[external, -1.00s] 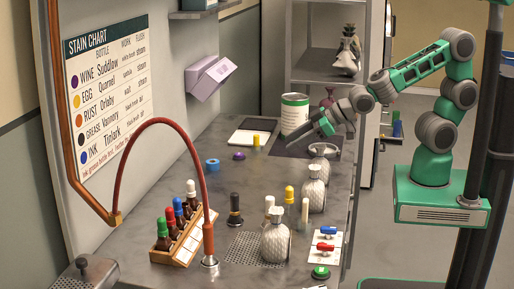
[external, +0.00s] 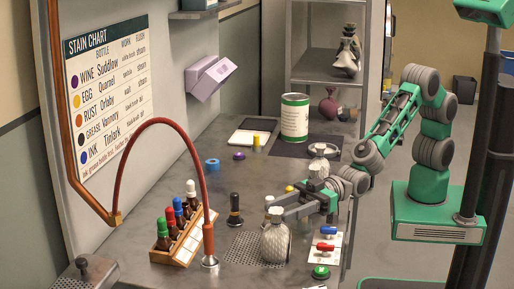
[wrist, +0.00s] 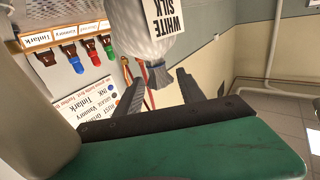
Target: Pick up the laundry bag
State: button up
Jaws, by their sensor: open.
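A pale, textured bag (external: 276,243) stands upright at the front of the worktop. In the wrist view the bag (wrist: 128,22) carries a "WHITE SILK" label and has a grey tied neck. My gripper (external: 274,209) is at the top of this bag in the external view. In the wrist view my gripper (wrist: 160,80) is open, with one finger on each side of the neck; I cannot tell whether either touches it. Another pale bag farther back is mostly hidden by my arm.
A rack of capped bottles (external: 178,238) stands left of the bag, beside a red hose (external: 205,185). A dark-capped bottle (external: 235,210) is close by. A switch panel (external: 325,247) and green button (external: 320,272) lie to the right. A large tin (external: 294,118) stands farther back.

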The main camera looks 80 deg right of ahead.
grip_shut()
dwell(0.5)
jog(key=shift+r, duration=0.1)
dwell(0.8)
